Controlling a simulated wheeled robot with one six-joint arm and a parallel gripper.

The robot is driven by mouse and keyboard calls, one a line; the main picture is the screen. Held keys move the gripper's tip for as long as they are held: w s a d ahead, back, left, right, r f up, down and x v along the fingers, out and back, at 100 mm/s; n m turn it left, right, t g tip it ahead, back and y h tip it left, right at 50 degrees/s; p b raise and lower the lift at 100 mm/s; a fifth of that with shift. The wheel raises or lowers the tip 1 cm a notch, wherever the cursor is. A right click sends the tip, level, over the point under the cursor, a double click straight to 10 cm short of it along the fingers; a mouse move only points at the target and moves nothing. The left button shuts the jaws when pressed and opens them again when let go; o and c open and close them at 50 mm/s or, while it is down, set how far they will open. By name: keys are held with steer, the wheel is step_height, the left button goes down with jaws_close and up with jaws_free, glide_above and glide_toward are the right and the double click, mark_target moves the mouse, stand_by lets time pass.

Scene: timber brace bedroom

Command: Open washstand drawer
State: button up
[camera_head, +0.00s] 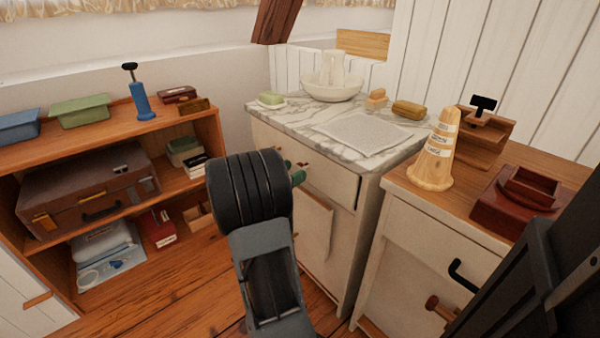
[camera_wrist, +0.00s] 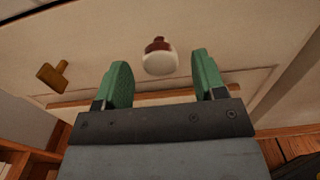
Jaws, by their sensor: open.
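The washstand (camera_head: 352,271) is cream with a grey-veined marble top. Its drawer front (camera_head: 332,182) is below the top, with a dark gap along its right edge; my arm hides its left part. My gripper (camera_head: 294,171) is in front of the drawer, its green fingertips near the drawer front. In the wrist view the open gripper (camera_wrist: 161,66) has one finger on each side of a round white knob (camera_wrist: 159,63) with a red-brown base. The fingers appear apart from the knob. A wooden peg handle (camera_wrist: 53,75) sticks out at the left there.
The marble top holds a bowl with a jug (camera_head: 333,82), soap pieces and a folded cloth (camera_head: 361,133). A cabinet (camera_head: 420,240) with a wooden cone (camera_head: 437,155) stands close on the right. A shelf unit (camera_head: 215,135) is on the left, with wooden floor between.

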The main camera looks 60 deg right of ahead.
mark_target(298, 169)
steer(key=shift+b+x, duration=0.3)
steer(key=shift+x, duration=1.25)
jaws_close()
